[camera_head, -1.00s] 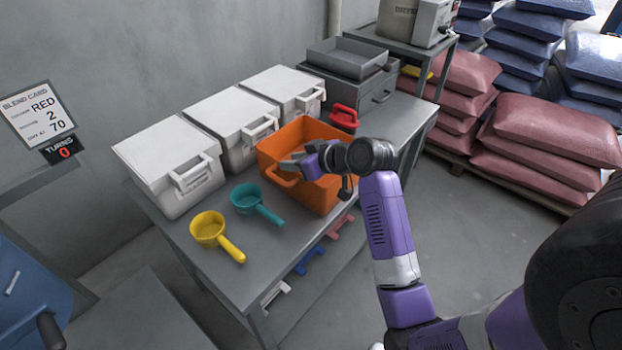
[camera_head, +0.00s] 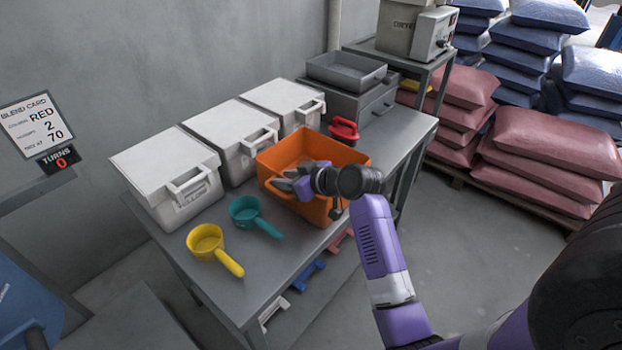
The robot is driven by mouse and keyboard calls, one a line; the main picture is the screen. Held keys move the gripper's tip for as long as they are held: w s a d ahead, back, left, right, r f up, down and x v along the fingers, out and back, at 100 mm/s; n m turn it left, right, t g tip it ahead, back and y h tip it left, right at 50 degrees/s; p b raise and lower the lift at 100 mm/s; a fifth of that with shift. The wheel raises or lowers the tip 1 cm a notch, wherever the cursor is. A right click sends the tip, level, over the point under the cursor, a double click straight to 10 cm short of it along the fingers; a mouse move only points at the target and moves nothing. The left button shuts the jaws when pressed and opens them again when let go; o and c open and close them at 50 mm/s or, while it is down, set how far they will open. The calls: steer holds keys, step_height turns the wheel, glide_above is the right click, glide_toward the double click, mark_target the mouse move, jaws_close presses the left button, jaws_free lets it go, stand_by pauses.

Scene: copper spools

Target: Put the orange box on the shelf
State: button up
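The open orange box (camera_head: 338,152) stands on the grey table (camera_head: 215,290), in front of the white lidded bins. Its handle faces the front left. My gripper (camera_head: 280,186) is at that handle side, with its fingers low against the box's near rim. The fingers and my wrist hide most of the handle, so I cannot tell whether they are closed on it. Under the table top is a lower level where white, blue (camera_head: 305,275) and pink handles stick out; most of it is hidden. I cannot tell which surface is the task's shelf.
White lidded bins (camera_head: 165,165) line the wall side. A yellow scoop (camera_head: 207,240) and a teal scoop (camera_head: 245,212) lie left of the box. A red scoop (camera_head: 343,130) and a grey tray (camera_head: 345,70) are behind it. Stacked sacks (camera_head: 550,150) stand at the right.

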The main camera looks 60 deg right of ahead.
jaws_close()
stand_by(1.4)
